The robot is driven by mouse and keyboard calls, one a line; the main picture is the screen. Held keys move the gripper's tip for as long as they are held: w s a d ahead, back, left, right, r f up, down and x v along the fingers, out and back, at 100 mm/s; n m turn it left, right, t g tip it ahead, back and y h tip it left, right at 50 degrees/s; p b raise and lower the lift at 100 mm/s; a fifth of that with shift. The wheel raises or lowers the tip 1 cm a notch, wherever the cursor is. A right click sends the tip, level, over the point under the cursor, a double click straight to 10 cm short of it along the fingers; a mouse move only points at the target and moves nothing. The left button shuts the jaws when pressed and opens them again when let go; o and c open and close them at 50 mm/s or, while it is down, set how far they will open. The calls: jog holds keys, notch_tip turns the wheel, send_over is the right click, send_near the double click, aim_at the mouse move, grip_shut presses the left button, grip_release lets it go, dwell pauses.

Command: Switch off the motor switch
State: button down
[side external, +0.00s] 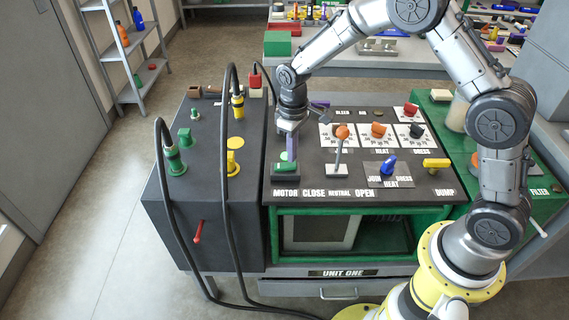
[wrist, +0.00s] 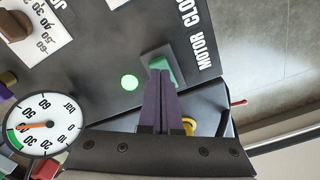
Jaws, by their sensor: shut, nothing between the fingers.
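The motor switch (side external: 285,169) is a green rocker on a plate at the left front of the dark panel, above the printed word MOTOR. In the wrist view the green switch (wrist: 166,64) sits on a grey plate, partly hidden behind my fingertips. A round green lamp (wrist: 129,82) beside it glows. My gripper (side external: 290,158) points down over the switch with its purple fingers together and empty. In the wrist view the fingertips (wrist: 161,74) overlap the switch's near edge; I cannot tell whether they touch it.
Black hoses (side external: 226,150) arch over the grey box at left. A pressure gauge (wrist: 44,125) shows in the wrist view.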

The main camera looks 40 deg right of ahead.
jog(key=shift+f, duration=1)
dwell(0.5)
jog(key=shift+r, duration=3.5)
jog(key=s+d+r+t, duration=0.1)
jog(key=s+r+t, duration=0.1)
jog(key=s+r, duration=0.5)
jog(key=s+d+r+t, duration=0.1)
jog(key=s+r+t, duration=0.1)
jog(key=r, duration=0.9)
jog(key=s+r+m+t, duration=0.2)
jog(key=s+r, duration=0.1)
jog(key=s, duration=0.7)
jog(key=s+d+f+m, duration=0.1)
jog(key=s+f, duration=0.4)
jog(key=s, duration=0.4)
jog(key=shift+s+f, duration=0.2)
